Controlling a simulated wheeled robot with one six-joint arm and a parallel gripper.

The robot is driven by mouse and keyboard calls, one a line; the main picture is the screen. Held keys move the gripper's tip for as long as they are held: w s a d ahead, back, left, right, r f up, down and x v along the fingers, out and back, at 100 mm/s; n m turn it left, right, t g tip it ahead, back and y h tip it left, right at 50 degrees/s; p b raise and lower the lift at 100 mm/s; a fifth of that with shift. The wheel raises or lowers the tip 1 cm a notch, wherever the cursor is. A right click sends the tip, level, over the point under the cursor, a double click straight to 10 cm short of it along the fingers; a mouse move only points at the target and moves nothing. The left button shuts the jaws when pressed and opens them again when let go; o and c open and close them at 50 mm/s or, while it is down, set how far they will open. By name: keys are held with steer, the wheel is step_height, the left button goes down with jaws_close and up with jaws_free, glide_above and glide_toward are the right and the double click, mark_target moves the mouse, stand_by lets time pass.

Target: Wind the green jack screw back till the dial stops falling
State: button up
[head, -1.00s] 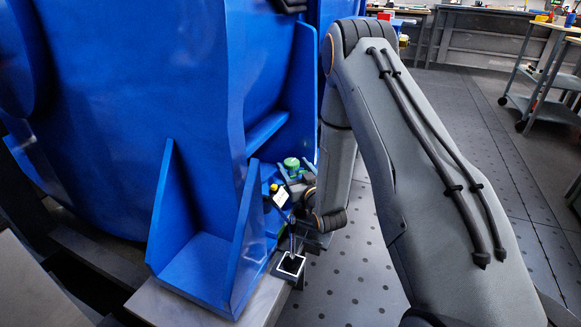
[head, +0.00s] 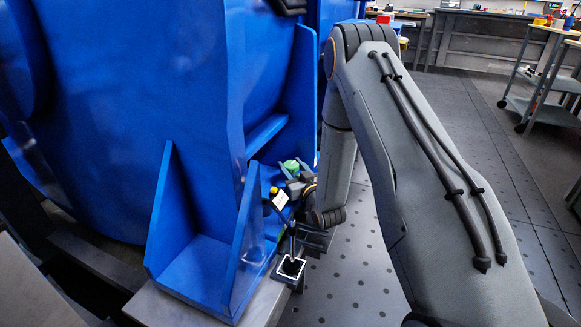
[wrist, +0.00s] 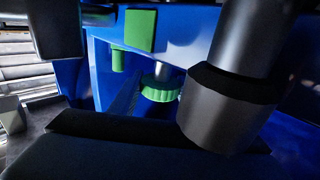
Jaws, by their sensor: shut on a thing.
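The green jack screw (head: 291,165) shows its round top beside the blue motor foot in the head view. In the wrist view a green ribbed wheel (wrist: 161,88) sits on a bright metal rod under a blue edge, with a green block (wrist: 140,30) above it. My gripper (head: 296,184) is at the screw, low beside the foot, and is shut; the contact between jaws and screw is hidden. The dial (head: 281,200), with a pale face, stands tilted just in front on a black base (head: 289,267). Its reading is too small to tell.
The blue motor housing (head: 110,110) and its foot gusset (head: 243,240) stand close on the left. A dark post (wrist: 235,95) fills the right of the wrist view. The perforated floor on the right is clear. A trolley (head: 545,80) stands far right.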

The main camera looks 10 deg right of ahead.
mark_target(297, 169)
steer(key=n+y, duration=0.1)
steer(key=y, duration=0.1)
steer(key=n+g+y+p, duration=0.1)
steer(key=n+y, duration=0.1)
steer(key=shift+w+d+r, duration=0.1)
steer(key=shift+d, duration=0.05)
steer(key=shift+n+g+y, duration=0.6)
steer(key=shift+g+y, duration=0.1)
steer(key=shift+y, duration=0.4)
steer(key=o, duration=1.1)
steer(key=shift+c, duration=0.2)
steer(key=shift+p+v, duration=1.15)
steer(key=shift+v, duration=2.8)
